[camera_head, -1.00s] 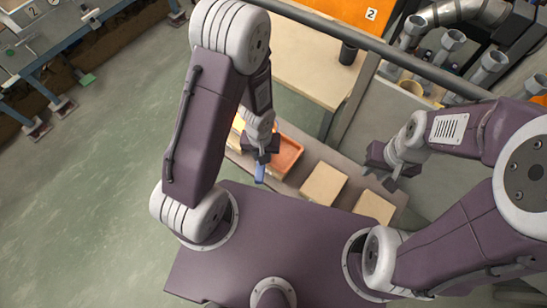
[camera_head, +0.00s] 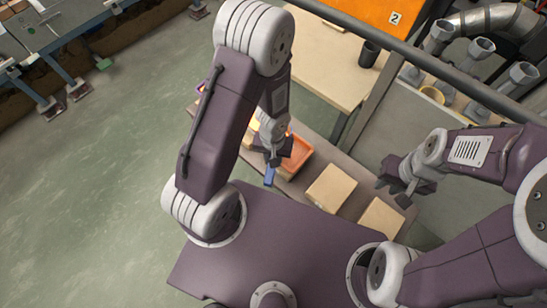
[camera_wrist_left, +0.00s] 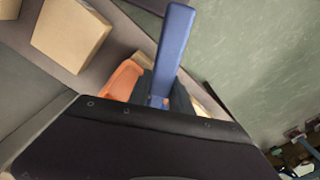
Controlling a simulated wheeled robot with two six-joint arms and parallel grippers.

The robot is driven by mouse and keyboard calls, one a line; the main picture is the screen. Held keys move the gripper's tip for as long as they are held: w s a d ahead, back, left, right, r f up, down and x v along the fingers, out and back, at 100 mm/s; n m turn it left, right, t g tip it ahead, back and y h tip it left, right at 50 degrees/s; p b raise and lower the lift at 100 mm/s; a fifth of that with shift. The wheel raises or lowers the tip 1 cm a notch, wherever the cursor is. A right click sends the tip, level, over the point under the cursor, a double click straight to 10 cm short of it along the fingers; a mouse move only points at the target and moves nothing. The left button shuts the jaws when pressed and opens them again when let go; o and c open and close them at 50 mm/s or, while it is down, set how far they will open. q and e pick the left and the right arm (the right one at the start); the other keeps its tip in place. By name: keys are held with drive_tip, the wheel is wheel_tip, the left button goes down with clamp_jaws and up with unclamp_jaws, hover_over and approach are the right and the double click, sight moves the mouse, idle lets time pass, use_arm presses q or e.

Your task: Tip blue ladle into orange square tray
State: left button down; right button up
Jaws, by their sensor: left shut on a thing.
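The blue ladle shows as a blue handle (camera_head: 269,176) below my left gripper (camera_head: 272,160), which is shut on it. In the left wrist view the handle (camera_wrist_left: 172,50) stands out from between the fingers of my left gripper (camera_wrist_left: 160,100). The ladle's bowl is hidden behind the gripper. The orange square tray (camera_head: 300,158) lies on the narrow bench just right of the left gripper, partly covered by it; its edge also shows in the left wrist view (camera_wrist_left: 122,80). My right gripper (camera_head: 392,190) hangs empty at the right; I cannot make out its finger gap.
Two tan boxes (camera_head: 330,188) (camera_head: 381,218) stand on the narrow bench (camera_head: 348,160) right of the tray. Behind it is a pale table (camera_head: 322,62) with a dark cup (camera_head: 369,54). Grey funnel-like parts (camera_head: 475,54) stand on a shelf at upper right. Floor is open at left.

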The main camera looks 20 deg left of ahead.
use_arm(q)
drive_tip(key=shift+f+b, duration=0.8)
drive_tip(key=shift+f, duration=0.1)
drive_tip(key=shift+y+b, duration=0.6)
drive_tip(key=shift+b, duration=1.45)
drive_tip(key=shift+a+y+b, duration=0.1)
drive_tip(key=shift+y+b, duration=0.2)
drive_tip(key=shift+b, duration=0.1)
drive_tip(key=shift+r, duration=0.15)
drive_tip(key=shift+y+b, duration=0.5)
drive_tip(key=shift+b, duration=0.4)
drive_tip(key=shift+g+y+b, duration=0.3)
drive_tip(key=shift+y+b, duration=0.3)
drive_tip(key=y, duration=0.1)
drive_tip(key=y+b, duration=0.1)
drive_tip(key=shift+f+y, duration=0.3)
drive_tip(key=shift+y, duration=0.1)
drive_tip(key=g+y, duration=0.1)
drive_tip(key=y, duration=0.2)
drive_tip(key=shift+b, duration=0.3)
drive_tip(key=shift+d+r+y, duration=0.2)
drive_tip(key=shift+r+y, duration=0.15)
drive_tip(key=shift+y, duration=0.65)
